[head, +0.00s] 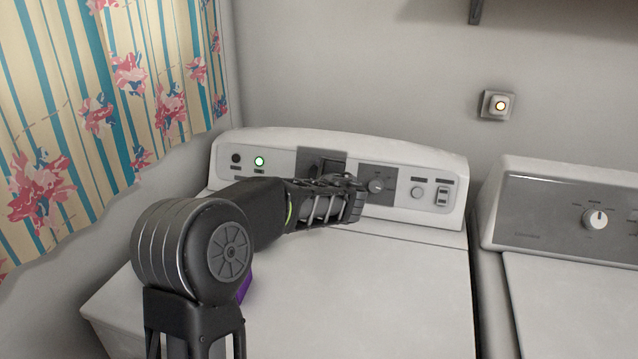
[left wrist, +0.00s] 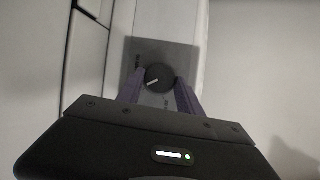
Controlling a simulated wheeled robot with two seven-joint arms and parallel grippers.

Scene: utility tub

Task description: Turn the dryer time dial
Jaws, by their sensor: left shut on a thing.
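The dryer time dial is a round dark knob with a pale pointer line on a grey plate. In the left wrist view the dial (left wrist: 158,77) lies between the two purple fingers. My left gripper (head: 352,186) reaches the panel from the left and is shut on the dial; its arm hides part of the panel in the head view. In the left wrist view, the gripper (left wrist: 159,90) has one finger on each side of the dial. My right gripper is not in view.
A floral curtain (head: 110,90) hangs left.

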